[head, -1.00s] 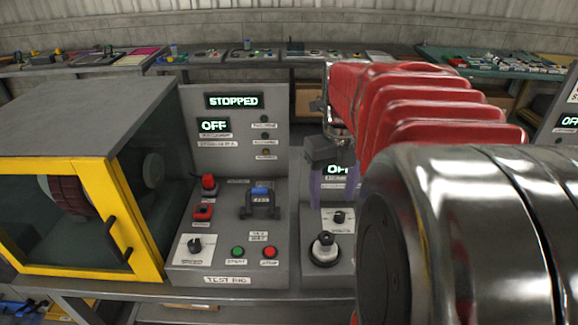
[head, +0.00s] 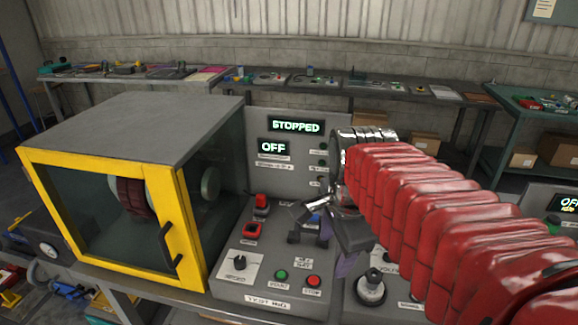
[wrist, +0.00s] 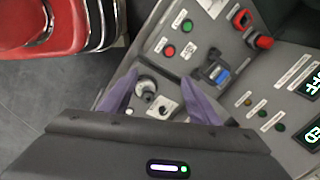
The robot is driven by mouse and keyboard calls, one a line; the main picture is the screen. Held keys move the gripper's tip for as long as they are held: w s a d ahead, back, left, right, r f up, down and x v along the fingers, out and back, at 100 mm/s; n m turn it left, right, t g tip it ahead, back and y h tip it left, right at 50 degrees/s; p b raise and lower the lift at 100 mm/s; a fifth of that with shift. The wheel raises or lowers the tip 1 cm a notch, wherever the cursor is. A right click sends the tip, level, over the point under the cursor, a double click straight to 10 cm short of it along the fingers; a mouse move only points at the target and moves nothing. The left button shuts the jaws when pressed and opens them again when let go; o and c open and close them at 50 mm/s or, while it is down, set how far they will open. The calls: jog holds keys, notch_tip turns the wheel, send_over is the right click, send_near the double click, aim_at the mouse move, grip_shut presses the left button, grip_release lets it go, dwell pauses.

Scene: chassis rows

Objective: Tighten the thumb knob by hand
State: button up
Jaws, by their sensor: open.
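A black knob on a round silver base (head: 371,285) stands on the grey panel right of the test rig; it looks like the thumb knob. In the wrist view this knob (wrist: 147,88) shows between the purple fingers, closer to the left one. My gripper (head: 335,250) is open and empty, above the test rig's right side in the head view, its fingers pointing down. In the wrist view both fingers (wrist: 160,77) are spread apart, with no visible contact with the knob. Part of the panel behind the knob is hidden by my arm in the head view.
The test rig has a blue-topped clamp-like part (head: 312,222), a red switch (head: 261,205), a dial (head: 239,262), a green button (head: 281,275) and a red button (head: 313,281). A yellow-framed guard box (head: 190,230) stands left. A small dial (wrist: 163,108) sits near the knob.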

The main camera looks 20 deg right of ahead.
jog(key=s+a+f+n+t, duration=0.1)
jog(key=a+n, duration=0.4)
jog(key=n, duration=0.4)
jog(key=s+a+n+t, duration=0.2)
jog(key=a+n, duration=0.3)
jog(key=n, duration=0.5)
jog(key=shift+s+f+y, duration=0.3)
jog(key=shift+f+y, duration=0.1)
jog(key=shift+c, duration=0.7)
